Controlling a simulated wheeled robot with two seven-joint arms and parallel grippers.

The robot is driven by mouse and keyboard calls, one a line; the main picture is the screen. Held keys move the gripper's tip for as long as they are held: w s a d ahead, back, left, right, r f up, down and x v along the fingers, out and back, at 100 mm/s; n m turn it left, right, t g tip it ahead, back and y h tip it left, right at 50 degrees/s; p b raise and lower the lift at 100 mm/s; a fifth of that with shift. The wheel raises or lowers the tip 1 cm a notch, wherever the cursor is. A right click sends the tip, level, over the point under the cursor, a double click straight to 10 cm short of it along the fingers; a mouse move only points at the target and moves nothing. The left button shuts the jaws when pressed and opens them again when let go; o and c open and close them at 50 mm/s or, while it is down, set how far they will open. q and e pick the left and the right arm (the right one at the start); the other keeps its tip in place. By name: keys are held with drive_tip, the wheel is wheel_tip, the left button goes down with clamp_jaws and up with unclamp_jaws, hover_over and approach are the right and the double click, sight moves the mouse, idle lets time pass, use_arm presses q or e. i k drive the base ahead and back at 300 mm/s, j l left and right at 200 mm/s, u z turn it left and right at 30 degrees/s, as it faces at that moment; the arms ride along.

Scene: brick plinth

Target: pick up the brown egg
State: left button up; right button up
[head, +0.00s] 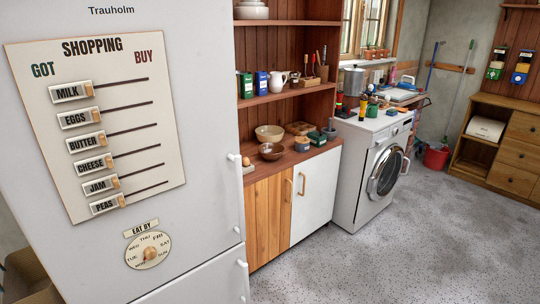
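A small rounded brown thing, likely the brown egg (246,161), shows at the left end of the wooden counter (292,158), just past the fridge's edge. It seems to sit in or on a small pale holder (249,170), partly hidden by the fridge. It is too small to make out more. Neither of my grippers is in view.
A white fridge (200,150) with a shopping board (95,120) fills the left. Bowls (271,151) and a wooden tray (300,128) stand on the counter. A cluttered washing machine (370,170) stands to the right. The speckled floor (400,250) in front is clear.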

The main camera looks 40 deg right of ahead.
sight(245, 161)
drive_tip(key=i+l, duration=0.15)
drive_tip(key=l, duration=0.2)
drive_tip(key=i+l+u, duration=0.1)
drive_tip(key=l, duration=0.2)
drive_tip(key=i+l, duration=0.2)
drive_tip(key=l, duration=0.15)
drive_tip(key=i+l+u, duration=0.15)
drive_tip(key=l, duration=0.2)
drive_tip(key=i+l, duration=0.1)
drive_tip(key=l, duration=0.25)
